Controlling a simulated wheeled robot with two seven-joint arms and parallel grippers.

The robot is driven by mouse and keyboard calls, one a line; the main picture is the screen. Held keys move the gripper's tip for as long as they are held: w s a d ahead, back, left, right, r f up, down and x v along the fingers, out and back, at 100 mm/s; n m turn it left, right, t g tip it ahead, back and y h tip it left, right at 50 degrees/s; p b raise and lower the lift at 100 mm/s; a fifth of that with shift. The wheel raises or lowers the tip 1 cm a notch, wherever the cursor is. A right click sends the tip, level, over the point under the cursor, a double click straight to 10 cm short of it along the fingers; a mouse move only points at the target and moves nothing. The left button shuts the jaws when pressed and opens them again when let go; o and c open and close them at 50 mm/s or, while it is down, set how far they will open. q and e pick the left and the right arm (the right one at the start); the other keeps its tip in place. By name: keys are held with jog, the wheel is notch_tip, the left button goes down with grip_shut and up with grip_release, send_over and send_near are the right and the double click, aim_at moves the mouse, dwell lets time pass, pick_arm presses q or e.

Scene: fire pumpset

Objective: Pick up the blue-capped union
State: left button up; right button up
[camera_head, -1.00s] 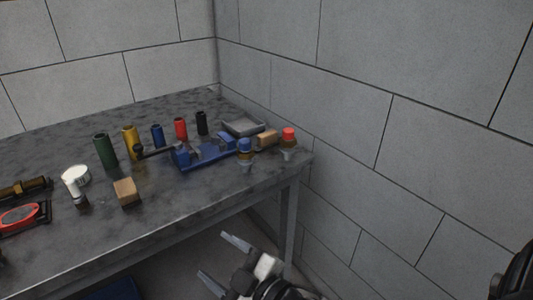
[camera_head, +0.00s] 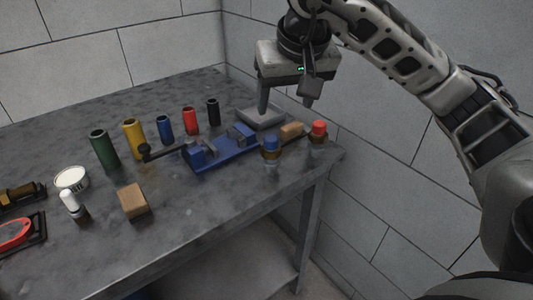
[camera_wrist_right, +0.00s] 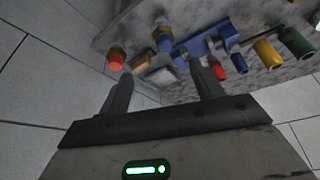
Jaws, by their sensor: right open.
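The blue-capped union (camera_head: 271,149) stands upright near the right front edge of the bench, with a brass-coloured band under its cap. It also shows in the right wrist view (camera_wrist_right: 163,38), beyond the fingers. A red-capped union (camera_head: 318,131) stands to its right, at the bench corner. My right gripper (camera_head: 286,108) is open and empty, above the back right part of the bench, higher than the union and apart from it. In the right wrist view its two fingers (camera_wrist_right: 158,88) are spread with nothing between them. My left gripper is not in view.
A blue vise (camera_head: 225,152) lies left of the union. A grey tray (camera_head: 262,118) and a wooden block (camera_head: 291,130) sit behind it. Several coloured cylinders line the back, including a green one (camera_head: 104,150). Another wooden block (camera_head: 133,201) is nearer. A wall closes the right side.

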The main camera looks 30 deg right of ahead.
aim_at(272, 139)
jog(key=x, duration=1)
jog(key=shift+a, duration=0.1)
jog(key=shift+a+p+x, duration=0.15)
jog(key=shift+p+x, duration=0.05)
jog(key=shift+x, duration=1.15)
jog(key=shift+a+p+x, duration=0.15)
jog(key=shift+x, duration=1.2)
jog(key=shift+w+r, duration=0.15)
grip_shut()
